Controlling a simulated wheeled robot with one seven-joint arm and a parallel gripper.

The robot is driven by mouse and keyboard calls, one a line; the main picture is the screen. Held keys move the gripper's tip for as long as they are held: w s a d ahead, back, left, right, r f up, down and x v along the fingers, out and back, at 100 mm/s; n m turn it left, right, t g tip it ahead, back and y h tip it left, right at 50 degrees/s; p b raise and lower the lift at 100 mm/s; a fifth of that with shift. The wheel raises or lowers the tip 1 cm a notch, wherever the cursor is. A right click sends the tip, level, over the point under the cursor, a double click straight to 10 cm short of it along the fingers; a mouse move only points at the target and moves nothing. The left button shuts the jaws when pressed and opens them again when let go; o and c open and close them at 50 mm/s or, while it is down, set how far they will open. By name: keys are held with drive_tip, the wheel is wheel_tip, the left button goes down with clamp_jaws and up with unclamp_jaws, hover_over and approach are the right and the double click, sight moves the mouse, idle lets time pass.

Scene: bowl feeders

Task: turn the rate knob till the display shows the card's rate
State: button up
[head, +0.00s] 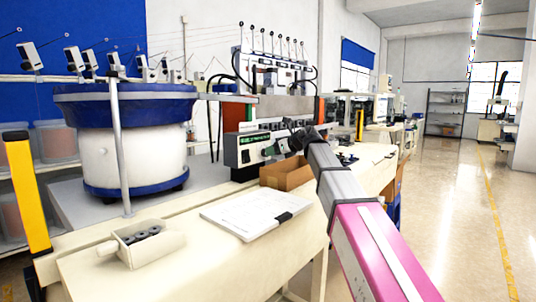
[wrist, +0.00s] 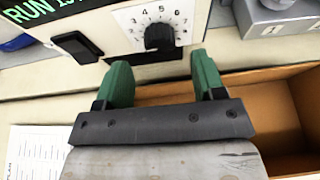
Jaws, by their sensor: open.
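The rate knob (wrist: 160,37) is black and round, on a white dial with printed numbers on the control box front. The display (wrist: 42,12) shows green text starting "RUN 1"; the rest is cut off. In the head view the control box (head: 246,157) stands on the bench, its display text too small to read. My gripper (wrist: 161,58) is open, with its two green fingers apart. The knob lies between and just beyond the fingertips; I cannot tell if they touch it.
An open cardboard box (head: 287,175) sits right below the control box, under my gripper. A black rocker switch (wrist: 77,46) is left of the knob. A blue and white bowl feeder (head: 125,140) stands at left.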

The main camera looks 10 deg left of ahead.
drive_tip(key=shift+x, duration=2.15)
drive_tip(key=c, duration=0.9)
